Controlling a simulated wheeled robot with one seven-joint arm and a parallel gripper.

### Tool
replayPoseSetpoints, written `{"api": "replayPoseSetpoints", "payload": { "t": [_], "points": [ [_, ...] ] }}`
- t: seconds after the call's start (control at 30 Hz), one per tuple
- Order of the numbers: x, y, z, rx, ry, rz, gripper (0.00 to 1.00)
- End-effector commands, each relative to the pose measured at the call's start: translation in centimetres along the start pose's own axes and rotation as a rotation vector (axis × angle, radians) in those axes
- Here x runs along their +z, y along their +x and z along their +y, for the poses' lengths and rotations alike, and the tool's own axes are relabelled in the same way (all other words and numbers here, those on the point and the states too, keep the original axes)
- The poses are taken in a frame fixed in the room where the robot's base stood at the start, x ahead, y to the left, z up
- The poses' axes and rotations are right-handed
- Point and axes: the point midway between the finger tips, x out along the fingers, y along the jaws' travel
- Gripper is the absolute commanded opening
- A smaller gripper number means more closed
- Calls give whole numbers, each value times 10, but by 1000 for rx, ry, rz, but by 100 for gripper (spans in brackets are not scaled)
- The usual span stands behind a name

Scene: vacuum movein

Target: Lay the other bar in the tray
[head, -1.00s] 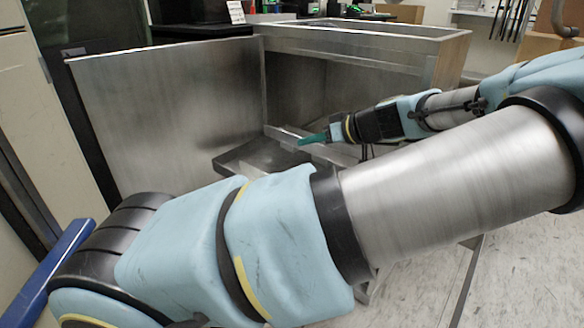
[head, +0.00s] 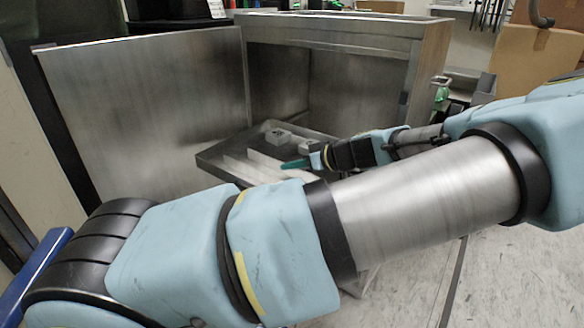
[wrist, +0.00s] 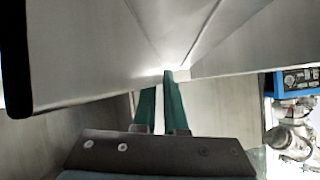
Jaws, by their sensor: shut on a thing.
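The dark tray (head: 226,150) stands in front of the open metal cabinet. Two pale, long strips lie along its inside in the head view; the nearer one (head: 243,172) looks like a bar lying in the tray. My gripper (head: 294,164), with green fingers, is at the right side of the tray, shut on the other pale bar (head: 266,162). How high the held bar is above the tray floor, I cannot tell. In the wrist view the fingers (wrist: 161,85) meet pale metal surfaces; the grip itself is hard to make out there.
The cabinet door (head: 145,110) stands open on the left, and the cabinet (head: 345,65) rises behind the tray. A small grey block (head: 277,136) sits at the tray's far side. My own arm covers the foreground. Bare floor (head: 400,285) shows at lower right.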

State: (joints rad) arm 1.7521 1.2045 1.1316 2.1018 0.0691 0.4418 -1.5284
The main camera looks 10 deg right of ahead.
Motion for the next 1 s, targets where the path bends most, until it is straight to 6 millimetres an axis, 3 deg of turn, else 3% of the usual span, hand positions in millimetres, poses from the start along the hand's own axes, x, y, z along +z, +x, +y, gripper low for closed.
{"api": "replayPoseSetpoints", "payload": {
  "t": [0.07,0.1,0.33,0.67,0.77,1.0],
  "points": [
    [0,0,0,1,0,0,0],
    [0,0,0,1,0,-1,14],
    [0,0,0,1,1,-1,39],
    [-1,-6,0,2,1,0,39],
    [-1,-19,1,4,2,0,39],
    [-2,-70,1,8,2,0,39]
  ]
}}
